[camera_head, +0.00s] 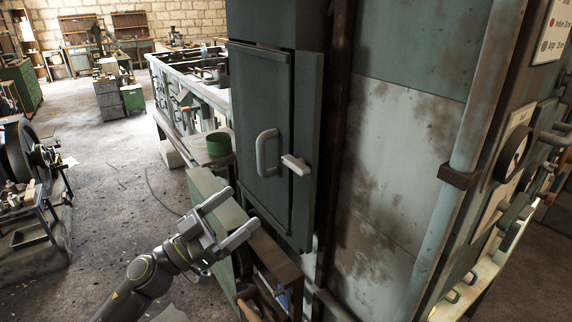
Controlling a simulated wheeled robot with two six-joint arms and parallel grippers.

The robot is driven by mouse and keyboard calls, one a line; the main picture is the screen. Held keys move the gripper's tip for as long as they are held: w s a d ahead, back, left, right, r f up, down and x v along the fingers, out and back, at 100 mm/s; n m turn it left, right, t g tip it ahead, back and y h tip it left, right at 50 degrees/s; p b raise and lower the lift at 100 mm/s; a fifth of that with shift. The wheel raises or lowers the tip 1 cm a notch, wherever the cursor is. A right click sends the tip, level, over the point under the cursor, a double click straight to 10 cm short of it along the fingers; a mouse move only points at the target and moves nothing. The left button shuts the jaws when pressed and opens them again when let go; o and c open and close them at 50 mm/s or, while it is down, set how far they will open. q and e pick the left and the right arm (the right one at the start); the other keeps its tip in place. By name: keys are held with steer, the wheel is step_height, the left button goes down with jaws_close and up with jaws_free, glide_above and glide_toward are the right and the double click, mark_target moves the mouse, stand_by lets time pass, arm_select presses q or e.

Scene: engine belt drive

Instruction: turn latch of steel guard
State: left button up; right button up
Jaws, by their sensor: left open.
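The steel guard (260,100) is a dark grey-green door panel on the tall machine housing, and it looks closed. A pale curved handle (262,153) stands upright on its face. A light-coloured latch (296,164) sits at the door's right edge, lying slightly tilted from horizontal. My left gripper (238,212) is open and empty, below and to the left of the handle and latch, and apart from both. My right gripper is not in view.
A pipe (462,150) runs down the housing's right side, with gauges and levers beyond it. A green cylinder (218,144) stands on a ledge left of the door. A wheeled machine (30,180) stands at far left. Open concrete floor (110,170) lies between.

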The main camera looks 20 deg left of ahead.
mark_target(291, 168)
arm_select(q)
steer(key=p+x, duration=0.5)
steer(key=x, duration=0.7)
steer(key=shift+w+d, duration=0.15)
steer(key=shift+w+d+r, duration=0.2)
steer(key=shift+w+d, duration=0.1)
steer(key=shift+w, duration=0.1)
steer(key=c, duration=1)
